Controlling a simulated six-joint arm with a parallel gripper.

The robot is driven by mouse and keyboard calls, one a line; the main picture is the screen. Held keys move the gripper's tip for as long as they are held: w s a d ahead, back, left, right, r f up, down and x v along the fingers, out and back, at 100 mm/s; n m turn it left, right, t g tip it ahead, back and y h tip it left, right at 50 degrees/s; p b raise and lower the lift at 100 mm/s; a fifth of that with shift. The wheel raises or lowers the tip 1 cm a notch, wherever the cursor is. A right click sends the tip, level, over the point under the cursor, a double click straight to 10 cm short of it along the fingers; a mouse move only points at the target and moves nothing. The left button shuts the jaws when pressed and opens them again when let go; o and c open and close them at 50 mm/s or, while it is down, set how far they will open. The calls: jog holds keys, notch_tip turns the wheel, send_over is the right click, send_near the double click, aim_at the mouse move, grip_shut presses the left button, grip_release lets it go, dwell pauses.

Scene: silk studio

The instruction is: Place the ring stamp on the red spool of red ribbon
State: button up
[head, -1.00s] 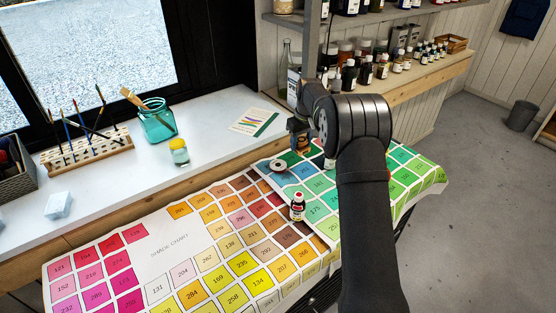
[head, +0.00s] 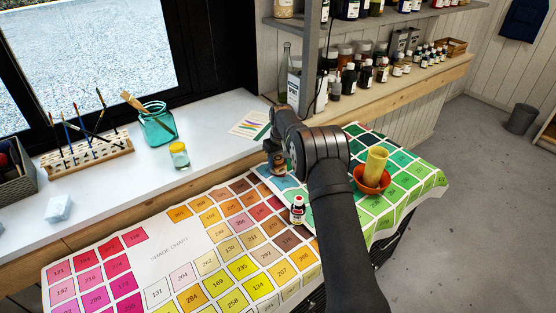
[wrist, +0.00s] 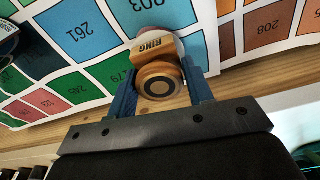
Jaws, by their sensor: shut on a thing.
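The ring stamp (wrist: 158,75) is a wooden stamp with a "RING" label and a dark ring on its round end. My gripper (wrist: 162,100) is shut on it, with a blue finger on each side. In the head view, my gripper (head: 275,156) is low over the blue part of the shade chart. A pale round rim (wrist: 179,46) shows just past the stamp in the wrist view and may be the spool. The spool is mostly hidden by the stamp and gripper, and I cannot tell whether they touch.
A small red-labelled bottle (head: 298,209) stands close by on the shade chart (head: 170,245). An orange-red bowl (head: 366,186) with a yellow cylinder (head: 376,163) stands to the right. A teal jar (head: 157,125) and a yellow-lidded jar (head: 179,155) stand on the white sill.

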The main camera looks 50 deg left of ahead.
aim_at(278, 157)
jog(key=o, duration=1)
jog(key=shift+f, duration=0.15)
notch_tip(278, 157, up, 12)
jog(key=d, duration=0.1)
jog(key=shift+d, duration=0.2)
jog(key=shift+s, duration=0.1)
jog(key=f, duration=0.4)
jog(key=a+f, duration=0.1)
jog(key=f, duration=0.7)
jog(key=shift+a+f, duration=0.1)
jog(key=shift+a, duration=0.1)
notch_tip(278, 157, up, 3)
jog(key=shift+f, duration=0.1)
jog(key=shift+r, duration=0.7)
